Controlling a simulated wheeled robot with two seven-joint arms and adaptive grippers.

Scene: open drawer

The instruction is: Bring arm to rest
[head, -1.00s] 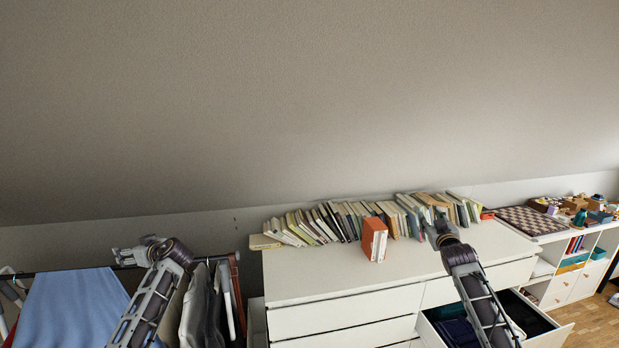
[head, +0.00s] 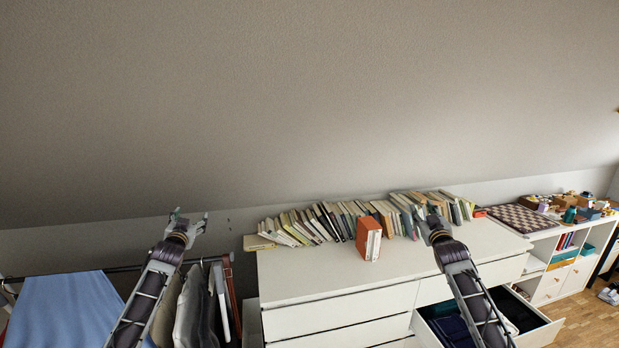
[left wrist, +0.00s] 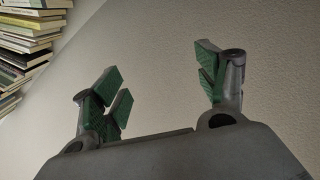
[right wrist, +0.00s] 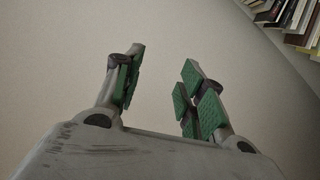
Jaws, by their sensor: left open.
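My left gripper (head: 190,217) is raised in front of the sloped wall, above the clothes rack, with its fingers pointing up. In the left wrist view its green-padded fingers (left wrist: 160,90) are wide apart with nothing between them. My right gripper (head: 430,222) is above the white dresser's top, in front of the row of books. In the right wrist view its green-padded fingers (right wrist: 160,85) are apart and only bare wall shows between them. My right forearm hides part of the dresser front and the open drawer (head: 535,329), which holds dark folded cloth.
The white dresser (head: 310,283) carries a row of leaning books (head: 325,220) and an orange-spined book (head: 368,238) standing in front. A clothes rack with blue cloth (head: 70,305) is at left. A low shelf (head: 548,285) with a checkerboard (head: 523,218) is at right. Air above is free.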

